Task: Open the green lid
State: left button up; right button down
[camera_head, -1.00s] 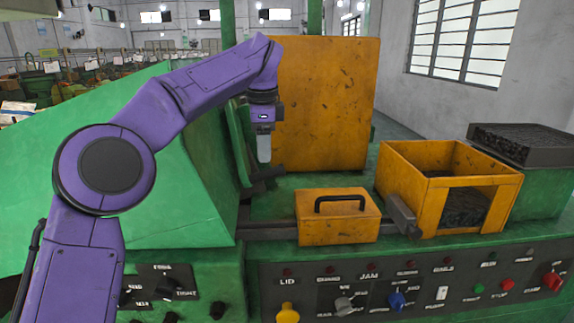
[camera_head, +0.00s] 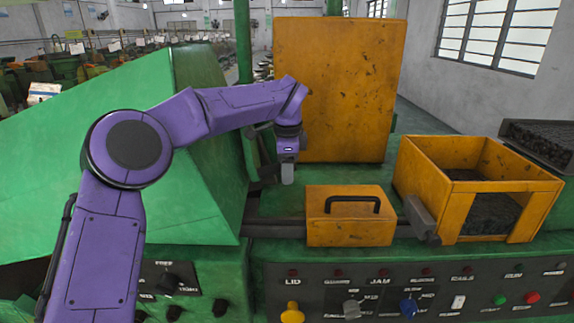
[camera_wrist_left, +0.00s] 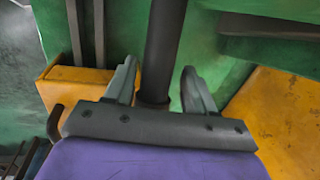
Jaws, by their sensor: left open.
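The green lid (camera_head: 110,150) is most likely the large sloped green cover at the left in the head view; it looks closed, and my left arm hides part of it. My left gripper (camera_head: 288,172) points down just right of the cover's right end. In the left wrist view my left gripper (camera_wrist_left: 158,88) is open, with its two grey fingers apart. A dark round bar (camera_wrist_left: 165,40) shows between the fingers. I cannot tell whether the bar lies within the jaws or beyond them, or whether it belongs to the lid. My right gripper is not in view.
An open yellow bin (camera_head: 425,185) is further right. A control panel (camera_head: 400,290) with knobs and buttons runs along the front.

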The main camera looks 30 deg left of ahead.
pick_arm(q)
jog(key=shift+s+r, duration=0.25)
jog(key=shift+s, duration=0.15)
jog(key=shift+c, duration=0.7)
jog(key=shift+s, duration=0.2)
jog(key=c, duration=0.5)
jog(key=shift+w, duration=0.1)
grip_shut()
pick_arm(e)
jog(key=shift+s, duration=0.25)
pick_arm(q)
jog(key=shift+r+b, duration=0.15)
jog(key=shift+b, duration=0.15)
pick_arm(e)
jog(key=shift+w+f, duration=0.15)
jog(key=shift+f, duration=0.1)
pick_arm(q)
jog(key=shift+r, duration=0.1)
